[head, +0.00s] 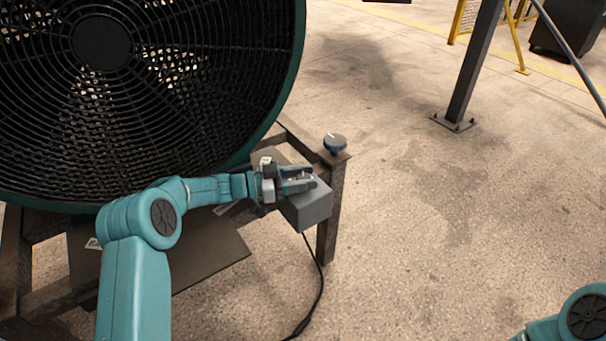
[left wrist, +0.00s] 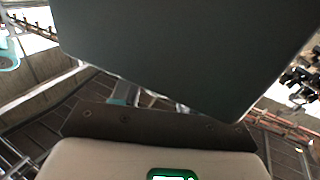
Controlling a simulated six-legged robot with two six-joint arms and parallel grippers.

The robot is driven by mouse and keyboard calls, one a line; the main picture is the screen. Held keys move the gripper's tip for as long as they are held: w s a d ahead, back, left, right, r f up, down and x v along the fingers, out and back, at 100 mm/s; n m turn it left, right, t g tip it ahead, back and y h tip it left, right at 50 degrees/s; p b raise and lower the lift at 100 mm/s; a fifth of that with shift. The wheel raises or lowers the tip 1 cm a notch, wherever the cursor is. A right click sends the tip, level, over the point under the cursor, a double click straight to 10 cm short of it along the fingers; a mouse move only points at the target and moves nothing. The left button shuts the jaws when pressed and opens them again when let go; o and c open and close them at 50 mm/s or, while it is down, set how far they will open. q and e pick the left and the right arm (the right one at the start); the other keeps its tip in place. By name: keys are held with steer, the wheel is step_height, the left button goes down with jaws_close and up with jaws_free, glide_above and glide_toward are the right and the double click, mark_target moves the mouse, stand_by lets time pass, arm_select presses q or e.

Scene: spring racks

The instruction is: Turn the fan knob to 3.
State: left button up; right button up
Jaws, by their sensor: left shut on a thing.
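The large fan (head: 190,120) has a black grille and a teal rim and stands at the left of the head view. A grey control box (head: 308,208) sits at the right end of its brown metal frame. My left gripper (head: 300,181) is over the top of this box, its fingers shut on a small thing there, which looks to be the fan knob. The fingers hide most of it, so its pointer and any numbers cannot be read. In the left wrist view a big dark flat surface (left wrist: 180,50) fills the upper middle. My right gripper is out of view.
A round dark knob with a pale mark (head: 335,143) sits on the frame's corner (head: 334,160). A black cable (head: 320,285) hangs from the box to the floor. A dark post (head: 474,65) stands farther back. The concrete floor (head: 430,230) at right is clear.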

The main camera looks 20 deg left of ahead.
mark_target(304, 176)
arm_select(q)
steer(key=shift+r, duration=0.2)
steer(key=o, duration=0.9)
steer(key=shift+r+p, duration=2.85)
steer(key=shift+r, duration=7.15)
steer(key=shift+o, duration=0.2)
steer(key=shift+d, duration=0.15)
